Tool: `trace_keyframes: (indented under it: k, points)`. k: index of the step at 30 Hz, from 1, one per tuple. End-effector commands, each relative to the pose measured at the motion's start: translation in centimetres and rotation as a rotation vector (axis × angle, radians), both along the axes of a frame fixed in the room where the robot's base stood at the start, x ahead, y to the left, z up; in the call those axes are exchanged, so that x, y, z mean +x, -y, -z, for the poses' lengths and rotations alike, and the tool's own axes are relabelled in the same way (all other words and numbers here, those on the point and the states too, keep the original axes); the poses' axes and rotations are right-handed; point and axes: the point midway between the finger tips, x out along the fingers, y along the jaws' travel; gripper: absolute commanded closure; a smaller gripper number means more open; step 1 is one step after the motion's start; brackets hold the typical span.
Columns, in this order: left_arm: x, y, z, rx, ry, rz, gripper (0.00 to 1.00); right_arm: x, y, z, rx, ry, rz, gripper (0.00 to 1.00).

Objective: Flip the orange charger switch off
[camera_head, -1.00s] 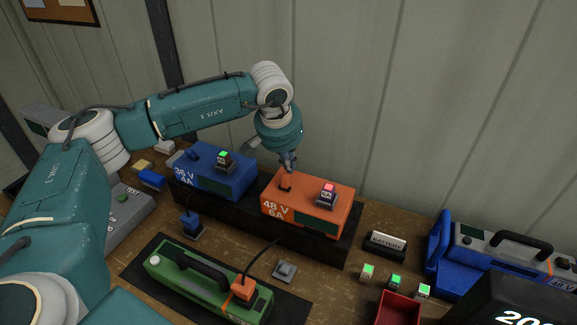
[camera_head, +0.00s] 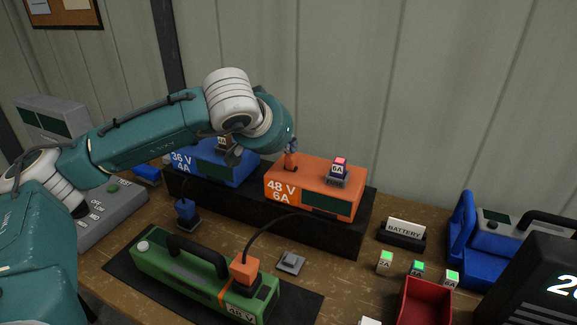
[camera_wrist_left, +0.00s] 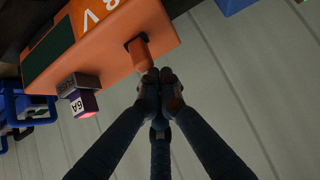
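The orange charger (camera_head: 341,199), marked 48 V 6A, sits on a dark stand against the wall. Its orange switch lever (camera_head: 291,161) stands on the top near the left end and also shows in the left wrist view (camera_wrist_left: 139,54). My left gripper (camera_wrist_left: 160,80) is shut, its fingertips together right at the lever's end; they look to touch it, with nothing seen between them. In the head view the wrist hides most of the gripper. A 6A block with a red-pink top (camera_head: 339,165) sits on the charger's right part. My right gripper is not in view.
A blue 36 V charger (camera_head: 217,165) stands just left, partly behind my arm. A green battery (camera_head: 190,281) with an orange plug (camera_head: 245,272) and cable lies in front. A red bin (camera_head: 425,303) and small green-topped blocks are at right.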

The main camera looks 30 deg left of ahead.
Motion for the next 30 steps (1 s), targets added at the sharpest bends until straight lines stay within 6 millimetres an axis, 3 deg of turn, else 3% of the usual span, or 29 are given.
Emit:
trace_keyframes:
  k: [30]
  points:
    - [0.0, 0.0, -1.7, -0.001, -0.011, -0.001, 1.0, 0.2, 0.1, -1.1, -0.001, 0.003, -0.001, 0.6]
